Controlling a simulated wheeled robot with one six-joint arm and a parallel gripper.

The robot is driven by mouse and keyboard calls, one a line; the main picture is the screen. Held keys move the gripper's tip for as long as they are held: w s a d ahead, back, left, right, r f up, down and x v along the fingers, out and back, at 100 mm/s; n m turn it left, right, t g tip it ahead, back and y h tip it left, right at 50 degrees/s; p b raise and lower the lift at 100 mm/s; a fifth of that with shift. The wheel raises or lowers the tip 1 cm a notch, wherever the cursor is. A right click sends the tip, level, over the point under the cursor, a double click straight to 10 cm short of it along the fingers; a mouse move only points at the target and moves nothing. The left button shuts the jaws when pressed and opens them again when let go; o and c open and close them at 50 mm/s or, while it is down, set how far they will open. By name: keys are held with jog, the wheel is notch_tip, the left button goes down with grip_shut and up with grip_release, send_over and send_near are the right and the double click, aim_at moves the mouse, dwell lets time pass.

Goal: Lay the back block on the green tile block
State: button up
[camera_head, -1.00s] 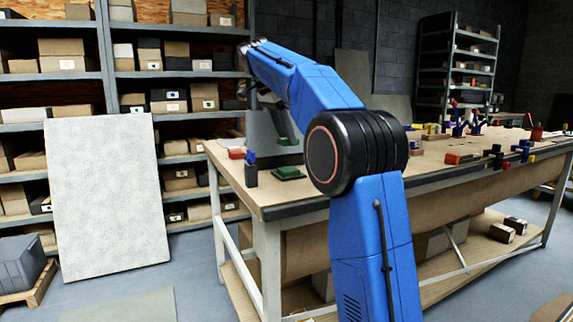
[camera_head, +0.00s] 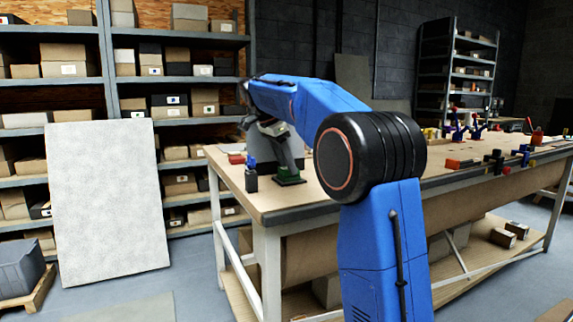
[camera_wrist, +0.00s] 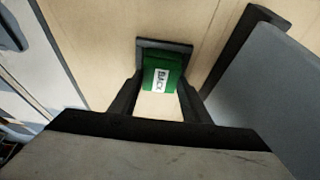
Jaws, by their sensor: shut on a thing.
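The back block (camera_wrist: 161,76) is green with a white label reading "BACK", and it sits between my two dark fingers in the wrist view. My gripper (camera_wrist: 160,92) is shut on it. In the head view my gripper (camera_head: 287,168) points down over the green tile block (camera_head: 291,182), which has a dark base and lies near the table's left end. The held block is right at the tile block there, and I cannot tell whether they touch. A dark edge beyond the block in the wrist view looks like the tile's base.
A dark block with a blue top (camera_head: 251,176) stands just left of the green tile block. A red tile block (camera_head: 237,158) lies behind it. A grey upright panel (camera_wrist: 275,85) is close on the right in the wrist view. The table (camera_head: 225,168) has clear front-left surface.

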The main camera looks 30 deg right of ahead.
jog(key=shift+f, duration=0.1)
jog(key=o, duration=1)
jog(key=shift+o, duration=0.2)
jog(key=v, duration=1.2)
